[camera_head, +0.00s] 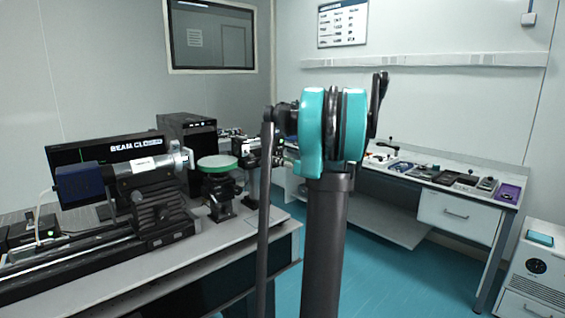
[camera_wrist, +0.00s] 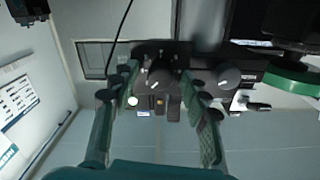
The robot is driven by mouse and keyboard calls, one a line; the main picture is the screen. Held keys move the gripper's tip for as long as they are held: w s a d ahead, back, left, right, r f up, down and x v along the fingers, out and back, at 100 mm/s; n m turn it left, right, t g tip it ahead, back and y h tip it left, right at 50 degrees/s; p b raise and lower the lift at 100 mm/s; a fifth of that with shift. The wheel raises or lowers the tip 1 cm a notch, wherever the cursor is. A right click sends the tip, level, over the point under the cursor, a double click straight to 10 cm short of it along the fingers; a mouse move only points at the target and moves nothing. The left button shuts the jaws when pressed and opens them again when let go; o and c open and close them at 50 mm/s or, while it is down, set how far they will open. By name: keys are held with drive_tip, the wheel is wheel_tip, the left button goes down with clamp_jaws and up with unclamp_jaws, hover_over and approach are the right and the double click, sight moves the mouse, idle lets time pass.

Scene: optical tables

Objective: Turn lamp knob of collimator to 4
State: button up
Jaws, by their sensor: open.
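In the wrist view my gripper (camera_wrist: 158,84) is open, with one green-padded finger on each side of a round dark knob (camera_wrist: 160,75). The knob sits on the face of a black unit (camera_wrist: 178,50). Nothing is clearly pinched, and I cannot tell whether either finger touches the knob. A second dark knob (camera_wrist: 228,77) with a light mark is to the right, outside the fingers. The knob scale is too small to read. In the head view the likely collimator (camera_head: 150,167), a silver barrel with a blue end, lies at left. My arm hides much of the gripper there.
A green-rimmed round stage (camera_head: 217,162) stands right of the barrel; its rim (camera_wrist: 290,84) shows at right in the wrist view. A black computer case (camera_head: 187,128) stands behind. A side bench (camera_head: 455,213) holds several small devices. Teal floor lies between the tables.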

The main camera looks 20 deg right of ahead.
drive_tip(key=shift+c, duration=0.4)
clamp_jaws()
drive_tip(key=shift+f+m, duration=0.15)
drive_tip(key=shift+m, duration=13.15)
